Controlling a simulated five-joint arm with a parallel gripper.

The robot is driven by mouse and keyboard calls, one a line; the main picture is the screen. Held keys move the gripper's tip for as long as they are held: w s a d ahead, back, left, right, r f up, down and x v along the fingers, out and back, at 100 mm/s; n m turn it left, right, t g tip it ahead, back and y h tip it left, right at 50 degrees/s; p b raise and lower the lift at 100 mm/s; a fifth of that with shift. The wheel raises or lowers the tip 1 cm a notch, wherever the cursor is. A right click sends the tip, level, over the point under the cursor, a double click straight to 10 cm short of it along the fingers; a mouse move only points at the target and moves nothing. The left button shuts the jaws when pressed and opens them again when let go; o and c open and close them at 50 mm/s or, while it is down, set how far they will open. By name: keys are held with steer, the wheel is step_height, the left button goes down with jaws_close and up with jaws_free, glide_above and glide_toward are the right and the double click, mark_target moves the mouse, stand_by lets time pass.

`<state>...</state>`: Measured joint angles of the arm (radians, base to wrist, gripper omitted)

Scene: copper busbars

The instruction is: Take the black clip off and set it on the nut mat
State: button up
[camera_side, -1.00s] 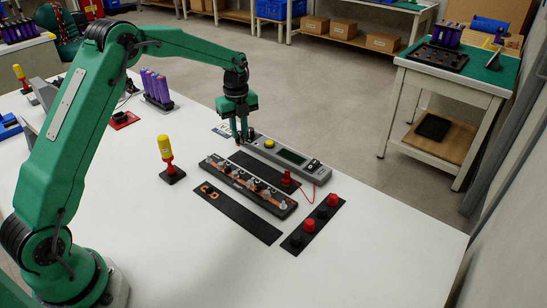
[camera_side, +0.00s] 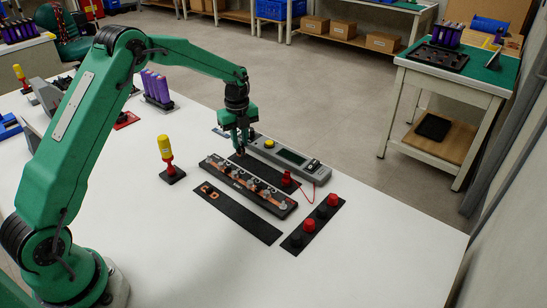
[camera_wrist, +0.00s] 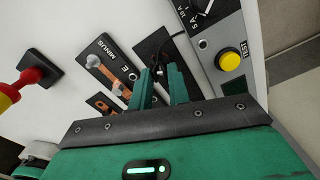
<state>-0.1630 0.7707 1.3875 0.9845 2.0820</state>
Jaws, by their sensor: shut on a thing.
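My gripper (camera_side: 240,153) is low over the left end of a dark mat (camera_side: 262,171), between the battery module and the grey tester. In the wrist view my gripper (camera_wrist: 161,72) is shut on the small black clip (camera_wrist: 159,69), whose black lead runs up toward the tester. The clip is mostly hidden by my fingers in the side view. The same dark mat (camera_wrist: 151,43) lies beneath it in the wrist view. I cannot tell whether the clip touches the mat, or see any nuts on it.
The battery module (camera_side: 276,203) with copper busbars lies just in front of my gripper. The grey tester (camera_side: 311,169) with a yellow button is behind. A red clip (camera_side: 287,178) stands near the module's right end. A yellow-handled screwdriver (camera_side: 166,150) stands at left.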

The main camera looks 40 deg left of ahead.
steer(key=shift+f, duration=0.15)
steer(key=shift+f, duration=0.4)
steer(key=shift+f, duration=0.25)
stand_by(0.4)
steer(key=o, duration=0.9)
steer(key=shift+r, duration=0.1)
steer(key=shift+r, duration=2.95)
